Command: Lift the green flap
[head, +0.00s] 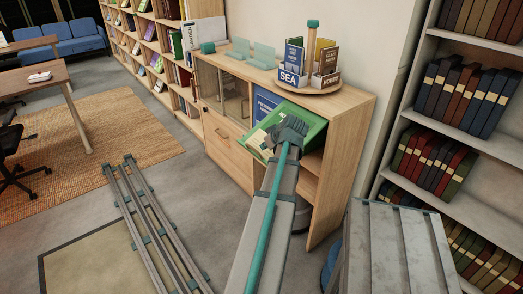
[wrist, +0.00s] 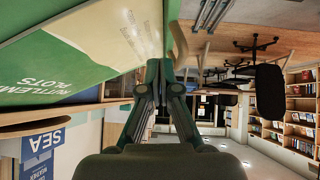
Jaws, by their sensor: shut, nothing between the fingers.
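The green flap (head: 312,130) is a panel with a pale sheet on its face, tilted outward at the open right side of the wooden cabinet (head: 352,105). In the wrist view the green flap (wrist: 50,70) fills the upper left, its white lettering upside down. My gripper (head: 276,143) is in front of the flap and covers part of it in the head view. In the wrist view my gripper (wrist: 163,65) has its fingers together, empty, beside the flap's edge. I cannot tell whether they touch it.
A round tray (head: 310,88) with books and a "SEA" sign (head: 290,77) stands on the cabinet top, near teal bookends (head: 263,54). A dark blue panel (head: 265,102) shows beside the flap. Shelves of books (head: 465,95) stand at the right.

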